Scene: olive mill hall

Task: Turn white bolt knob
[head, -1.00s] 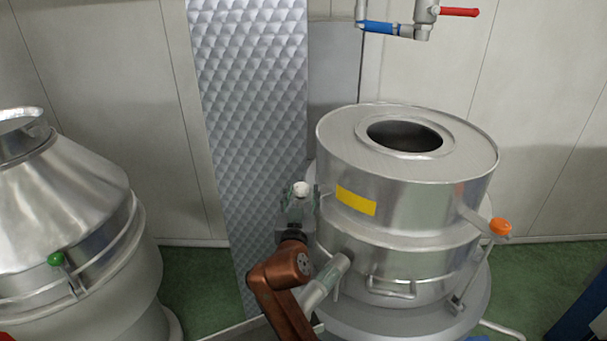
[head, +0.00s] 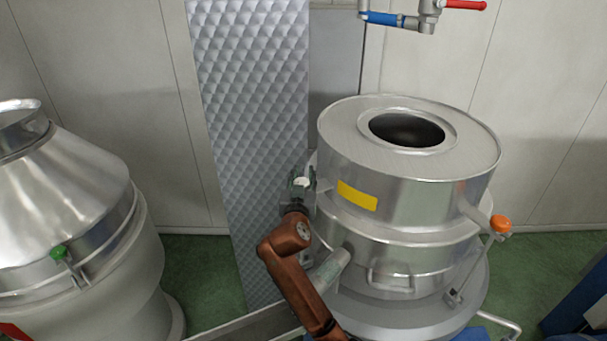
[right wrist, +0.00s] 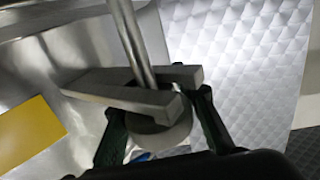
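My right gripper (head: 301,186) is at the knob, a finger on each side. In the wrist view its grey finger pads (right wrist: 150,90) lie close around the knob and the foot of its steel rod (right wrist: 135,45), and it looks shut on the knob. The contact faces are hidden. My left gripper is not in view.
A second steel vessel (head: 70,215) with a green knob (head: 58,252) stands at the left. An orange knob (head: 501,224) is on the right of the main vessel. A quilted metal panel (head: 250,110) stands close behind my right gripper. Valve pipes (head: 400,20) hang above.

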